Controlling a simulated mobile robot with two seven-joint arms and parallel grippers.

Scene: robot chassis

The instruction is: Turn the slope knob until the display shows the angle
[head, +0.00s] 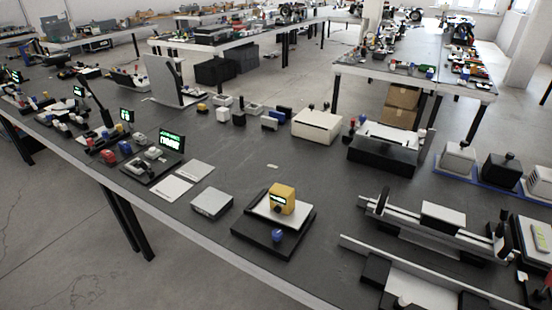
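A black base (267,246) stands on the dark bench near the front middle. It carries a white plate (262,213) that looks tilted. A blue knob (277,235), likely the slope knob, is at the front of the base. Nothing touches the knob or the box. Neither of my grippers shows in the head view.
A grey-topped block (211,204) and flat white plates (171,188) lie left of the base. A rail device with a white block (440,216) stands to the right. A white box (317,126) is behind. Bare bench (335,240) lies right of the base.

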